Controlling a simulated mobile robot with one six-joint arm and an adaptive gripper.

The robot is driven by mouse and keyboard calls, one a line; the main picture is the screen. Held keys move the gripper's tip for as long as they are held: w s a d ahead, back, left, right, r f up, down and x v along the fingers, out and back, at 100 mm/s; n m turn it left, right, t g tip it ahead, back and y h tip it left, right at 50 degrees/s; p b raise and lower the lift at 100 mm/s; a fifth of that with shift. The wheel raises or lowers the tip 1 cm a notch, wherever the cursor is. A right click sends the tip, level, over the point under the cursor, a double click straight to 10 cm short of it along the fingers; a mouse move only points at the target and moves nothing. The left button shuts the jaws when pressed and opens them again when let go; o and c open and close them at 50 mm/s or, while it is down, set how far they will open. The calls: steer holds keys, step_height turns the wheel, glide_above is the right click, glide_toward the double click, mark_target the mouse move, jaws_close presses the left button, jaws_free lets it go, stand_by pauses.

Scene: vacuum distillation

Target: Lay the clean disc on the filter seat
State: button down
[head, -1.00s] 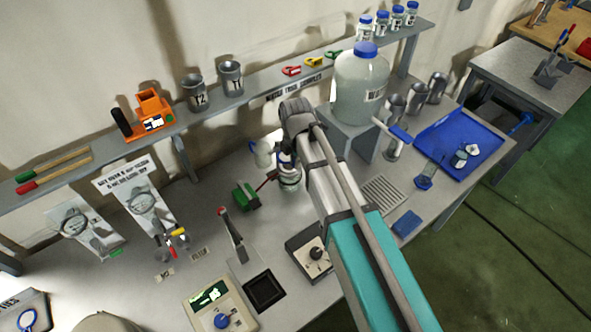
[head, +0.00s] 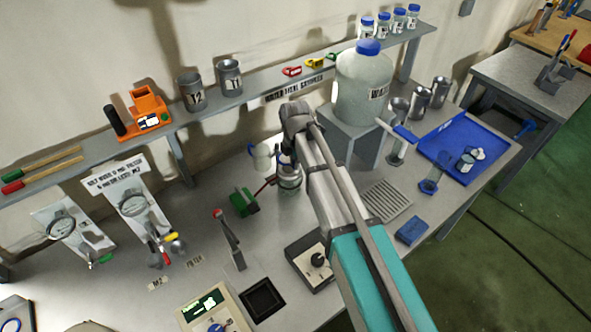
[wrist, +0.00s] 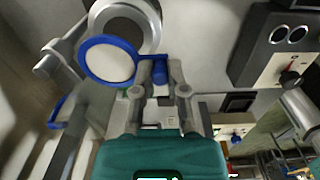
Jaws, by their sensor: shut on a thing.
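In the wrist view a pale round disc with a blue rim (wrist: 109,62) is held by its short blue tab (wrist: 160,70). My gripper (wrist: 160,77) is shut on that tab, with the disc sticking out to the left of the fingers. In the head view my arm covers the gripper and the disc.
A glass vessel (head: 289,180) stands beside my arm on the bench. A large blue-capped bottle (head: 363,85) stands on a raised block to the right, near a blue tray (head: 450,165). A green clamp-like tool (head: 243,202) and a black-knobbed box (head: 312,262) are close by.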

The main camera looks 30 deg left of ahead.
mark_target(295, 176)
steer(key=shift+w+f, duration=0.1)
steer(key=shift+w+a+f+b, duration=0.3)
steer(key=shift+f+b, duration=0.2)
steer(key=shift+b, duration=0.1)
steer(key=shift+d+f+b, duration=0.1)
steer(key=shift+f+b, duration=1.3)
steer(key=shift+f, duration=0.15)
steer(key=c, duration=0.7)
jaws_free()
step_height(295, 176, up, 12)
steer(key=p, duration=1.2)
